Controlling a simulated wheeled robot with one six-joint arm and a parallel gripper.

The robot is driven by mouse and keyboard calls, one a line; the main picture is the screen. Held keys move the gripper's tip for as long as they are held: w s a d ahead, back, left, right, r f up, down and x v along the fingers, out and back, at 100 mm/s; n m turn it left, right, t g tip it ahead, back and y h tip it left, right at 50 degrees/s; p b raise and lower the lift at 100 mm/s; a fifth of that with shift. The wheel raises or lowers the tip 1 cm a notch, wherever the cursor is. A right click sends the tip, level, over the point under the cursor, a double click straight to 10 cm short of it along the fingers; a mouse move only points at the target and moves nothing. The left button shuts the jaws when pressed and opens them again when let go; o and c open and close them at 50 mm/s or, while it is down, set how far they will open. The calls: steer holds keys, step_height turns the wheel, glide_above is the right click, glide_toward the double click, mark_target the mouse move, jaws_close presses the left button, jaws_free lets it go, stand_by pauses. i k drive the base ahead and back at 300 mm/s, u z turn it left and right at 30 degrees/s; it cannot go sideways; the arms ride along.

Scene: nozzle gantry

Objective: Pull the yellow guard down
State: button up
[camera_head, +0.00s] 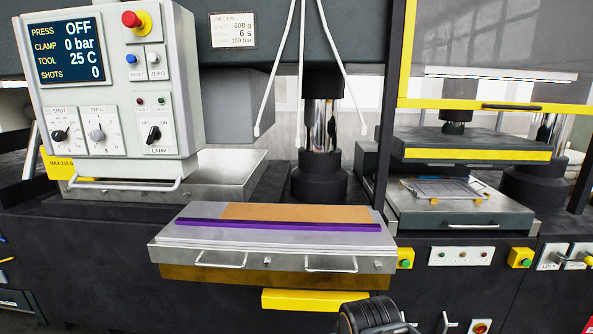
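The yellow guard (447,103) is a yellow-framed, see-through panel at the upper right. Its top and right side run out of the picture. A dark bar handle (511,106) sits on its lower rail. The guard is raised, with its lower rail above the dark upper platen (470,144) and an open gap below. A black ribbed part at the bottom edge, right of centre, seems to be my arm. My gripper's fingers do not show.
A metal drawer or tray (464,219) with a thin plate on it lies below the guard. A dark upright post (384,110) stands left of the guard. A control panel (110,85) reads PRESS OFF at the left.

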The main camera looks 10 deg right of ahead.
mark_target(402, 101)
steer(key=k, duration=0.6)
steer(key=z, duration=0.75)
steer(key=i, duration=0.95)
steer(key=z, duration=0.75)
steer(key=i, duration=1.3)
steer(key=u, duration=0.2)
